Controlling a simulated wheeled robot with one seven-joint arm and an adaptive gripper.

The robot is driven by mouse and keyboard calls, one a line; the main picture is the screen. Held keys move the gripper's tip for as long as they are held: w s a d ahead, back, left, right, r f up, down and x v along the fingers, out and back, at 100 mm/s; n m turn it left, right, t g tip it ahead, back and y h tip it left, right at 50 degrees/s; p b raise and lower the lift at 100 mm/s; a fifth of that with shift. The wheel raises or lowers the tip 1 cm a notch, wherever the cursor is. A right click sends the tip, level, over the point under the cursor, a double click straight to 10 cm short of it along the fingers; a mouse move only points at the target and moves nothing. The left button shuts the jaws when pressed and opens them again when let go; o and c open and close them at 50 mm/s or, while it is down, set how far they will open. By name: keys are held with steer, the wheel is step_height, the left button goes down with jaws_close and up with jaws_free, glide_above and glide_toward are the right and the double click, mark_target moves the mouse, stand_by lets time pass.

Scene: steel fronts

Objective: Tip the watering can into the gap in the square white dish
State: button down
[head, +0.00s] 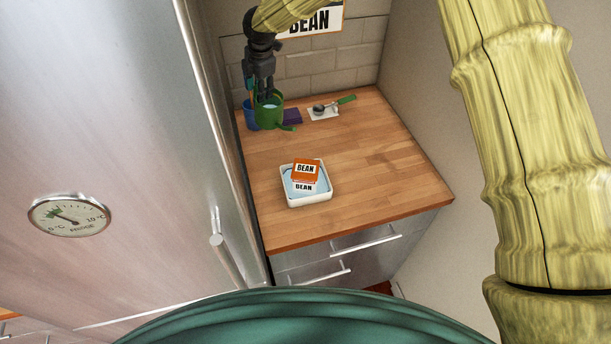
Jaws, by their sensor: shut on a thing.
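The green watering can (266,112) is at the back left of the wooden counter, upright, with blue inside its top and a spout toward the lower right. My gripper (264,92) comes down from above and is shut on the can; its fingertips are partly hidden at the rim. I cannot tell whether the can touches the counter. The square white dish (318,199) sits nearer the front of the counter. It has a pale blue inside, and an orange and white box marked BEAN (305,175) stands in it, covering much of its inside.
A blue container (249,114) stands just left of the can. A purple item (292,116) and a white rest with a green-handled scoop (323,113) lie to its right. A steel fridge (110,150) borders the counter's left. The counter's right side (390,170) is clear.

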step_height(320, 180, up, 2)
steer(key=shift+w+r, duration=0.1)
steer(key=shift+r, duration=0.1)
steer(key=shift+r, duration=1.4)
steer(key=shift+a, duration=0.1)
